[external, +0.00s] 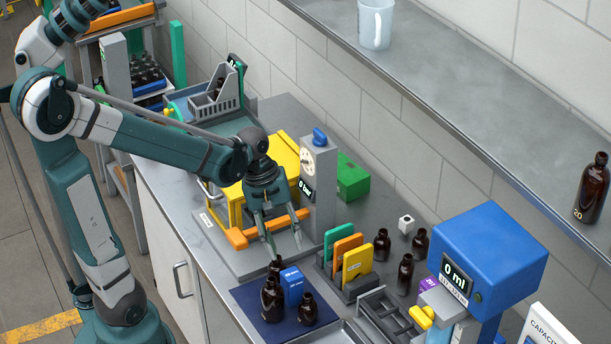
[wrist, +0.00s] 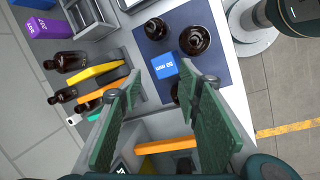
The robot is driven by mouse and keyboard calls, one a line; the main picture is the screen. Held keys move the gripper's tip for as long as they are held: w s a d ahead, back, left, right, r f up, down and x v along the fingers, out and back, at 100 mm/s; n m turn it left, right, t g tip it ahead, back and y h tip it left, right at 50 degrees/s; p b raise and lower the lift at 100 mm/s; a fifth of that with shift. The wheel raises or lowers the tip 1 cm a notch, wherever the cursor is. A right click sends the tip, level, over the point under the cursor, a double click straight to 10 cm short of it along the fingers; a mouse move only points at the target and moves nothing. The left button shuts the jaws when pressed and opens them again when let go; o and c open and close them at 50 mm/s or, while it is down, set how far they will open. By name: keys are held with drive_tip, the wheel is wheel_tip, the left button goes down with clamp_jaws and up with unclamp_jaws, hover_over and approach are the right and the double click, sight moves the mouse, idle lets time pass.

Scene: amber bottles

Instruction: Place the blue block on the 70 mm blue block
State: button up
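A small blue block (external: 291,287) with a white label stands on a dark blue mat (external: 250,317) among amber bottles. It also shows in the wrist view (wrist: 164,66), where the label ends in "mm" but its number is hard to read. No second small blue block can be made out clearly. My gripper (external: 285,244) is open and empty, above and behind the mat. In the wrist view its fingers (wrist: 160,92) are spread, with the blue block beyond the tips. Amber bottles (external: 271,299) and (external: 307,309) stand close beside the block; another stands behind it, partly hidden in the wrist view.
A rack with green, orange and yellow plates (external: 357,262) stands right of the mat, with several bottles behind it. A blue-headed "0 ml" machine (external: 490,255) stands at the right.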

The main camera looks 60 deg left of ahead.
sight(291, 272)
drive_tip(key=a+f+n, duration=0.1)
drive_tip(key=w+f+n+g+h+p, duration=0.1)
drive_tip(key=n, duration=0.1)
drive_tip(key=a+f+n+h, duration=0.1)
drive_tip(key=f+n, duration=0.1)
drive_tip(key=shift+w+a+f+g+p, duration=0.1)
drive_tip(key=shift+w+a+g+p, duration=0.1)
drive_tip(key=shift+a+g+p, duration=0.15)
drive_tip(key=shift+d+f, duration=0.1)
idle(0.3)
drive_tip(key=shift+x, duration=1.2)
drive_tip(key=shift+x, duration=2.6)
drive_tip(key=shift+d, duration=0.1)
